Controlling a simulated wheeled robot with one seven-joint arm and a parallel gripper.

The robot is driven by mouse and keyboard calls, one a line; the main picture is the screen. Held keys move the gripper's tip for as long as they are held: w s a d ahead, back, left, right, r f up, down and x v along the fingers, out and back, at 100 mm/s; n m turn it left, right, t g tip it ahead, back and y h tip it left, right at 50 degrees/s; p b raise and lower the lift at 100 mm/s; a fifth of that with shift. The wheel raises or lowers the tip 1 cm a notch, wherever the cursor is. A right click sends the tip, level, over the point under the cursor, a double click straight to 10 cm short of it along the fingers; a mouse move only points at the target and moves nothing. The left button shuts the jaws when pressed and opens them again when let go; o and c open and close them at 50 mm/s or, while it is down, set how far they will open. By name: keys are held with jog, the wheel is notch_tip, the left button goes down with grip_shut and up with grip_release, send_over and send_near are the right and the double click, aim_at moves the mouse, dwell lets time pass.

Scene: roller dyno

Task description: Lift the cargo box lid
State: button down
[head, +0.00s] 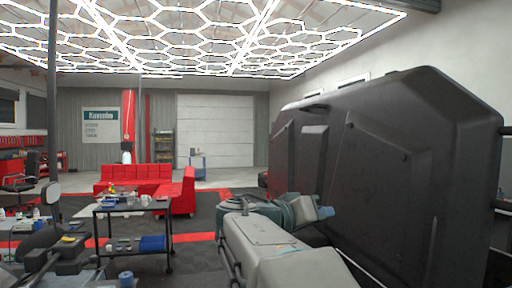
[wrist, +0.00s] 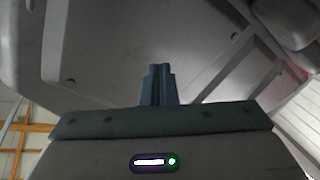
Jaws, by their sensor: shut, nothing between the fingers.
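The cargo box lid (head: 385,150) is a large dark grey moulded shell that stands steeply tilted along the right side of the head view. Its broad panelled face is turned toward the camera. My gripper (head: 325,212) is in front of the lower part of this face, and my arm reaches up to it from the bottom. In the wrist view the shut, empty fingers (wrist: 160,70) point at a grey panelled surface of the lid (wrist: 130,45). I cannot tell whether the fingertips touch it. The lower edge of the lid is partly hidden behind my arm.
A black cart (head: 135,207) with small items stands left of my arm. Red sofas (head: 135,178) stand behind it, and a blue-and-white cabinet (head: 197,163) is farther back. Dark bars (head: 505,170) show at the right edge.

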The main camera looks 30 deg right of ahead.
aim_at(391, 86)
notch_tip(391, 86, up, 19)
jog(key=d+m+g+h, duration=0.3)
jog(key=m+g+h, duration=0.5)
jog(key=m+g, duration=0.15)
jog(key=shift+m+t, duration=0.45)
jog(key=shift+m, duration=0.1)
jog(key=shift+s+d+f+p+x, duration=0.3)
jog(key=shift+p+x, duration=0.9)
jog(key=shift+x, duration=0.9)
jog(key=shift+s+d+f+p+x, duration=0.2)
jog(key=shift+f+p+x, duration=0.2)
jog(key=shift+p+x, duration=1.3)
jog(key=shift+s+d+f+p+x, duration=0.25)
jog(key=shift+p+x, duration=0.5)
jog(key=shift+x, duration=1.8)
jog(key=shift+w+f, duration=0.1)
